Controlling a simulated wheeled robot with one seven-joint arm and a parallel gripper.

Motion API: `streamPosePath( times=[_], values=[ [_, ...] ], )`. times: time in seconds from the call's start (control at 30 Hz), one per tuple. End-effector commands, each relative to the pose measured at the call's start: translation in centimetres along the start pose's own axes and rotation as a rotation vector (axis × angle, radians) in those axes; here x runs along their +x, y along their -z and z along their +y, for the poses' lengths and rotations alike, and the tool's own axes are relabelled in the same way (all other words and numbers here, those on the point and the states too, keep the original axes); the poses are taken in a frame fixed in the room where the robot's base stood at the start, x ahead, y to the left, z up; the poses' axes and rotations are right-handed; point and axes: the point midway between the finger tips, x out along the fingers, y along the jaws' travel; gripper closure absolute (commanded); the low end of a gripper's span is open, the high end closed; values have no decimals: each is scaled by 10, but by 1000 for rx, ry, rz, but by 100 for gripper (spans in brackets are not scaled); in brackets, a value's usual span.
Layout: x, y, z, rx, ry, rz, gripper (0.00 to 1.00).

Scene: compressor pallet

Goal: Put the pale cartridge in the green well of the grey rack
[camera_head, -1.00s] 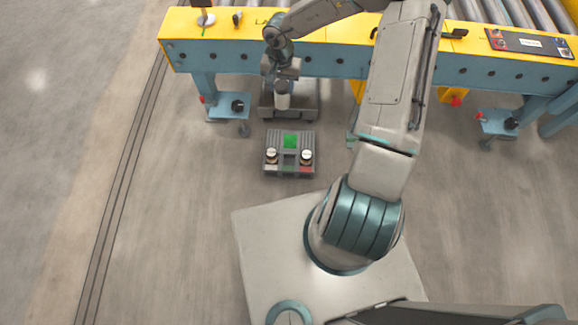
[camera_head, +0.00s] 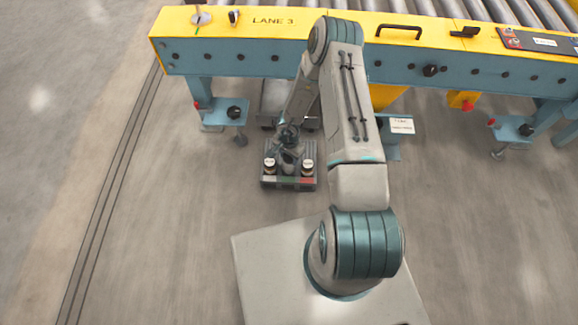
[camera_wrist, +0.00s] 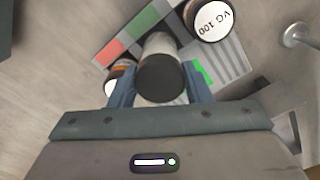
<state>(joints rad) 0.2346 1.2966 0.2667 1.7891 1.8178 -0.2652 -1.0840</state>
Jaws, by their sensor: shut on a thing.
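The pale cartridge (camera_wrist: 160,68) has a dark end cap, which faces the wrist camera. My gripper (camera_wrist: 161,90) is shut on it, one finger at each side. In the head view my gripper (camera_head: 288,143) is low over the grey rack (camera_head: 290,185), in its middle between two capped containers. The rack (camera_wrist: 232,62) lies beyond the cartridge in the wrist view. A bright green strip of the green well (camera_wrist: 203,73) shows just right of the cartridge; the rest is hidden. I cannot tell whether the cartridge's lower end is inside the well.
Two white-topped containers, left (camera_head: 269,166) and right (camera_head: 307,168), stand in the rack close to my gripper. A grey low platform (camera_head: 272,100) is behind the rack, under the yellow and blue conveyor (camera_head: 280,60). Floor left of the rack is clear.

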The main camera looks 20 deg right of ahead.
Motion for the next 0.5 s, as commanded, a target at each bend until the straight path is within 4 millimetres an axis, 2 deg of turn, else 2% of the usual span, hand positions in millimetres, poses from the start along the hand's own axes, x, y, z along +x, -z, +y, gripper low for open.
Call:
streamPosePath(
  times=[0.3, 0.5],
  values=[
    [48, 0, 0, -1, -1, 0, 79],
    [48, 0, 0, 0, 0, 1, 79]
  ],
)
